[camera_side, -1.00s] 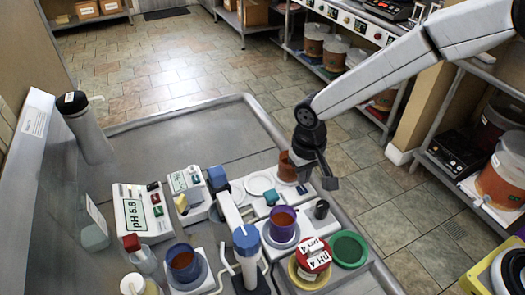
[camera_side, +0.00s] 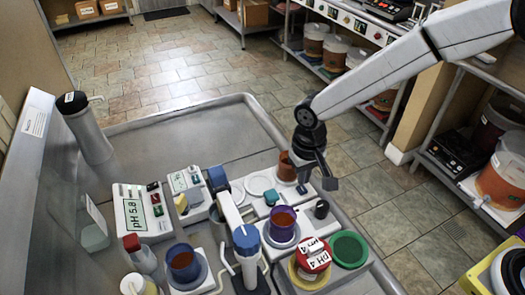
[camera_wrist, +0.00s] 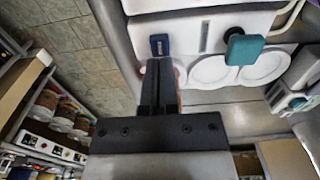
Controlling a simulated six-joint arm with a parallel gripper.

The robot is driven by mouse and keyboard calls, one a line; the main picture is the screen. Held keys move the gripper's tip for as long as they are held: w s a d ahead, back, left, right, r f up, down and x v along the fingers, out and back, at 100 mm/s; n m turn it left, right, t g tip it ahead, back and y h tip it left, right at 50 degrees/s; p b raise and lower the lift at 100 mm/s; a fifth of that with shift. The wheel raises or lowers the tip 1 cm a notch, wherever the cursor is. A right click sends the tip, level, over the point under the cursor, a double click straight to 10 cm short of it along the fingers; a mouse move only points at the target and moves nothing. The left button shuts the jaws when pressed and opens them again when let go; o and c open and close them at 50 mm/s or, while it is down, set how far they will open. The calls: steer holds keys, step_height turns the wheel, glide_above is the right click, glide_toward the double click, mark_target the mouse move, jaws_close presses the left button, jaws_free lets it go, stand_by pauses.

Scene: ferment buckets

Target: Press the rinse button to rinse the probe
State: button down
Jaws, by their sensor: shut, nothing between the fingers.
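My gripper (camera_side: 318,176) is shut and empty, pointing down over the right end of a white station. In the wrist view its dark fingertips (camera_wrist: 159,64) are just short of a small dark-blue square button (camera_wrist: 159,45) on the white panel; I cannot tell if they touch. The button also shows in the side view (camera_side: 302,189), beside the fingers. No label marking it as the rinse button is readable. A white arm with a blue head (camera_side: 245,237) stands to the left; the probe's tip cannot be made out.
A teal knob (camera_wrist: 243,47) is on the same station, near white round plates (camera_wrist: 212,70). A pH meter (camera_side: 140,212) reads 5.8. An orange-filled cup (camera_side: 283,218), a red-topped pH 4 container (camera_side: 314,256) and a green round dish (camera_side: 349,249) are close by.

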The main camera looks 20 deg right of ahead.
mark_target(302, 189)
steer(key=shift+f, duration=1.3)
steer(key=shift+r, duration=0.2)
stand_by(0.3)
steer(key=shift+r, duration=2.85)
stand_by(0.7)
